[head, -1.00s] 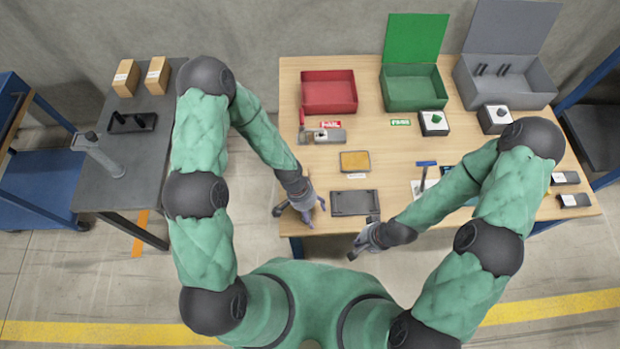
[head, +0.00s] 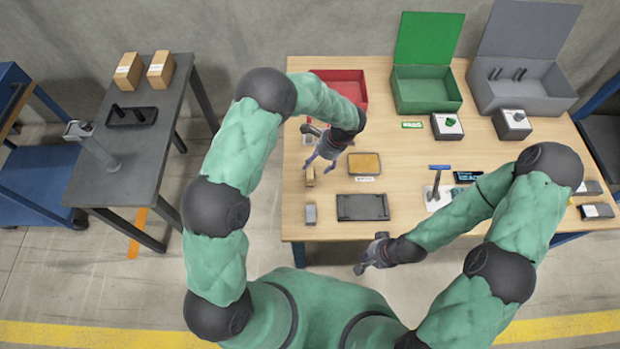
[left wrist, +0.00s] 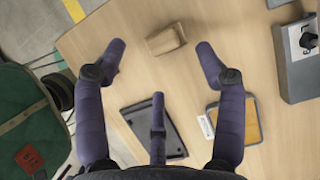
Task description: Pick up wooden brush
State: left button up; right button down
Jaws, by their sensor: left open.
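The wooden brush (head: 310,176), a small tan block, lies on the left part of the wooden table. It also shows in the left wrist view (left wrist: 166,40), just beyond and between the fingertips. My left gripper (head: 322,160) is over the table close to the brush; in the left wrist view (left wrist: 160,55) its purple fingers are spread wide with nothing between them. Whether they touch the brush cannot be told, but a gap shows. My right gripper (head: 366,264) hangs in front of the table's near edge, and its fingers are too small to read.

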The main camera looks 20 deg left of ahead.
aim_at(311, 173)
pick_arm(q)
jog(key=b+x, duration=0.1)
jog(key=x, duration=0.1)
jog(key=b+x, duration=0.1)
jog(key=x, duration=0.1)
jog(key=d+b+x, duration=0.1)
jog(key=x, duration=0.2)
jog(key=shift+a+f, duration=0.1)
jog(key=shift+f, duration=0.15)
grip_shut()
